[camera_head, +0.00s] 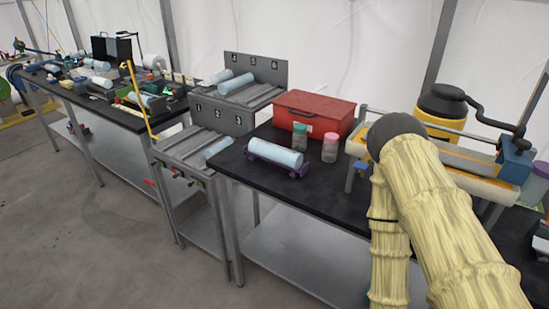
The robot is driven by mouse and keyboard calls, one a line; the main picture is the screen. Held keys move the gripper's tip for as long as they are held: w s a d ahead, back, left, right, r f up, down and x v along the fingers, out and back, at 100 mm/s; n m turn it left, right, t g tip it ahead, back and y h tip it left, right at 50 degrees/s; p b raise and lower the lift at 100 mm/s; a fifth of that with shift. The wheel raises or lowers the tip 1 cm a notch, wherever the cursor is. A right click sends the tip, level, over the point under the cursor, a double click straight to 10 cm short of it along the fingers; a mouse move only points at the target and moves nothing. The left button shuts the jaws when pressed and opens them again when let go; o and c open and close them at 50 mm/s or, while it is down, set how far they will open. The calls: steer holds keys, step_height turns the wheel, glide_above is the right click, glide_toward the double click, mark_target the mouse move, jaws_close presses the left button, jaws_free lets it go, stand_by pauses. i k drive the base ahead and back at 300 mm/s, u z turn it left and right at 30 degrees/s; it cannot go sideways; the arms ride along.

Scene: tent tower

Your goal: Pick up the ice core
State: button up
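A pale blue ice core (275,154) lies on its side on a purple cradle (294,172) near the front edge of the near black table. Other similar pale blue cylinders lie on the stepped grey metal rack: two on its upper level (236,83) and one lower down (217,147). More pale cylinders (102,82) lie on the far left table. My arm, in a cream sleeve, fills the right side. My gripper is not in view, so its state and anything in it are hidden.
Behind the cradled core are a red case (313,112) and two small jars, teal-lidded (300,138) and pink-lidded (330,148). A yellow and grey machine (444,130) stands at the right. A cluttered table is at the left, with open grey floor (100,235) in front.

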mark_target(275, 153)
steer(key=k, duration=0.4)
steer(key=u, duration=1.35)
steer(key=i, duration=1.15)
steer(key=z, duration=1.75)
